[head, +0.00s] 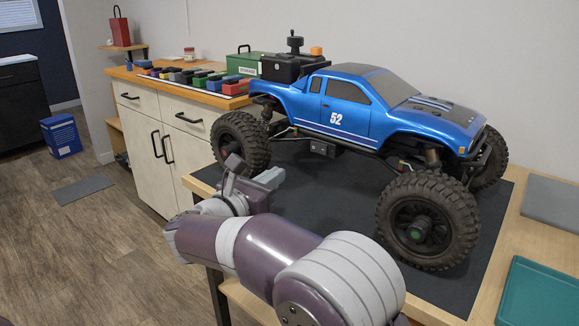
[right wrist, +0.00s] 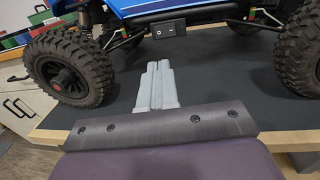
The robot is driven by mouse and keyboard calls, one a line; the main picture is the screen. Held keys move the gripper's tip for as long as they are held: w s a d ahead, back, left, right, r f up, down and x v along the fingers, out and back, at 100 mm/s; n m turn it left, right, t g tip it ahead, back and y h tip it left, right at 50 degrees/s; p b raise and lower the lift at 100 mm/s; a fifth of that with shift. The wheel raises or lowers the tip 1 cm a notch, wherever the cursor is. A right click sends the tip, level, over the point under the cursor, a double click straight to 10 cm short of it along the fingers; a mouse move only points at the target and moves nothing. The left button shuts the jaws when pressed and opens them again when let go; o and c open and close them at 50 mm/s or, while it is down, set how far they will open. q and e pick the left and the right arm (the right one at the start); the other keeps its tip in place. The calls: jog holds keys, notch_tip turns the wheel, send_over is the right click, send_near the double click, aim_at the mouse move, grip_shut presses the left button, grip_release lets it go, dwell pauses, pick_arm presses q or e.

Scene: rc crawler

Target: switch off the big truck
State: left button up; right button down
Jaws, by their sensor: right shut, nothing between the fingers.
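The big truck is a blue RC crawler (head: 345,112) with the number 52, standing on a dark mat (head: 300,215) on the table. A small black switch box (head: 322,148) hangs under its side, between the wheels. In the right wrist view the switch box (right wrist: 168,29) shows white marks on its face; I cannot tell its on or off position. My right gripper (head: 234,163) is shut and empty, in front of the truck's side near the left wheel. In the right wrist view its fingers (right wrist: 159,68) point toward the switch box, apart from it. My left gripper is not in view.
The truck's large tyres (head: 428,220) flank the space at its side. A teal tray (head: 535,295) lies at right.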

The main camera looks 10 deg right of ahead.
aim_at(314, 150)
pick_arm(q)
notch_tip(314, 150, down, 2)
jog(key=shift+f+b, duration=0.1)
jog(key=shift+b, duration=0.8)
pick_arm(e)
jog(key=x, duration=1.3)
jog(key=shift+f, duration=0.1)
